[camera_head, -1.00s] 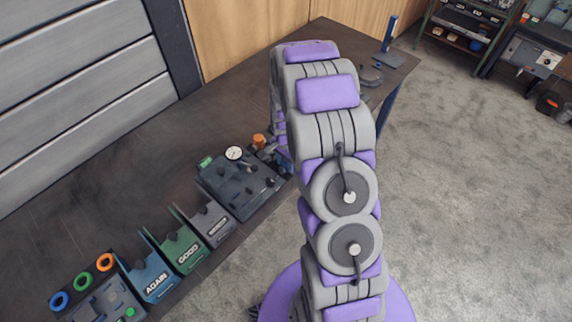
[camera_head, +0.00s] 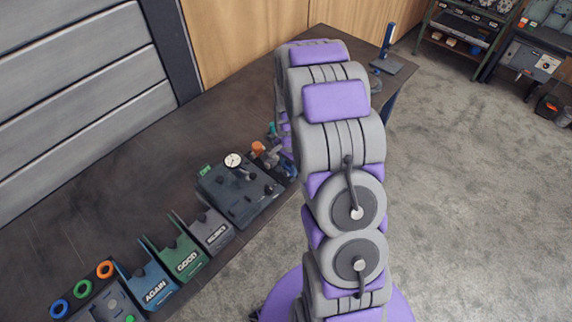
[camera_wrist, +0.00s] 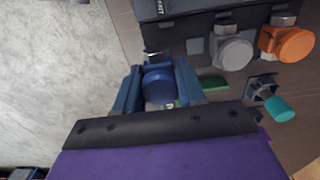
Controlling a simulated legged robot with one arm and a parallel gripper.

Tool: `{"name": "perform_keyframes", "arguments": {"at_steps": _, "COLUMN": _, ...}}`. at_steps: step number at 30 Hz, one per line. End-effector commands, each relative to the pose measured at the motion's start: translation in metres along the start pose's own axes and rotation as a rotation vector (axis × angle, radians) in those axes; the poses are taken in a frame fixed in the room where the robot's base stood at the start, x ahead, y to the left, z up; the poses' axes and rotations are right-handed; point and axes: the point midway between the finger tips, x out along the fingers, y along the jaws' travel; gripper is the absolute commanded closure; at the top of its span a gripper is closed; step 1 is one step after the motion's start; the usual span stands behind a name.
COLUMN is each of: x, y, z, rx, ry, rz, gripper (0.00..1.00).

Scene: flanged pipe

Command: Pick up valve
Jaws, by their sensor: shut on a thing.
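In the wrist view, my gripper (camera_wrist: 160,98) has its two blue fingers shut on a round dark blue valve (camera_wrist: 158,80), one finger on each side of it. Part of the valve is hidden by the fingers and the dark bar of the gripper. A grey valve (camera_wrist: 232,53) and an orange valve (camera_wrist: 288,43) stand to the right of it, apart from the fingers. The orange valve also shows in the head view (camera_head: 258,148). There my arm hides most of the gripper and the held valve.
A dark fixture with a dial gauge (camera_head: 233,160) lies on the table (camera_head: 130,165). Blue, green and grey bins (camera_head: 186,258) line the table's front edge. A teal-ended part (camera_wrist: 280,108) lies right of my gripper. Carpeted floor is open to the right.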

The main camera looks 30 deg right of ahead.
Motion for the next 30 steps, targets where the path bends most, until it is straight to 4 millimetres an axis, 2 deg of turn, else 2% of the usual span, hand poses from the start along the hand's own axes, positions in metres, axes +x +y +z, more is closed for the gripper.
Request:
{"name": "perform_keyframes", "arguments": {"at_steps": 12, "x": -0.01, "y": 0.099, "z": 0.001, "rx": 0.005, "ry": -0.005, "rz": 0.005, "gripper": 1.0}}
{"name": "perform_keyframes", "arguments": {"at_steps": 15, "x": -0.011, "y": 0.117, "z": 0.0, "rx": 0.004, "ry": -0.003, "rz": 0.003, "gripper": 1.0}}
{"name": "perform_keyframes", "arguments": {"at_steps": 21, "x": -0.013, "y": 0.138, "z": 0.001, "rx": 0.001, "ry": -0.003, "rz": 0.003, "gripper": 1.0}}
{"name": "perform_keyframes", "arguments": {"at_steps": 30, "x": -0.03, "y": 0.143, "z": 0.0, "rx": 0.0, "ry": 0.001, "rz": 0.001, "gripper": 1.0}}
